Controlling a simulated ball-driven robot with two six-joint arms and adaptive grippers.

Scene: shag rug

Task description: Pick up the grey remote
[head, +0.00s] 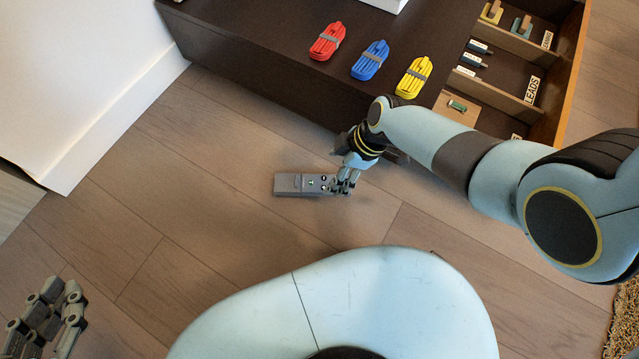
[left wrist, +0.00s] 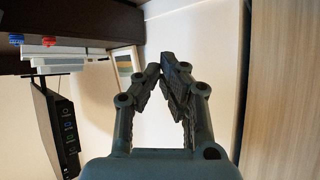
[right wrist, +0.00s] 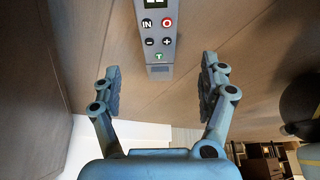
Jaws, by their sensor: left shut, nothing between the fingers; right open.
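The grey remote (head: 298,184) lies flat on the wooden floor in the head view, its buttoned end toward the right. My right gripper (head: 345,184) is at that buttoned end and partly covers it. In the right wrist view the remote (right wrist: 157,45) shows buttons and part of a display, and its end lies between and beyond the fingertips. My right gripper (right wrist: 161,75) is open there, a finger to each side, with nothing held. My left gripper (head: 62,300) is at the lower left of the head view, far from the remote; the left wrist view shows it (left wrist: 168,62) shut and empty.
An open compartment tray (head: 560,75) is at the right. A white wall (head: 80,70) is at the left. Floor left of the remote is clear.

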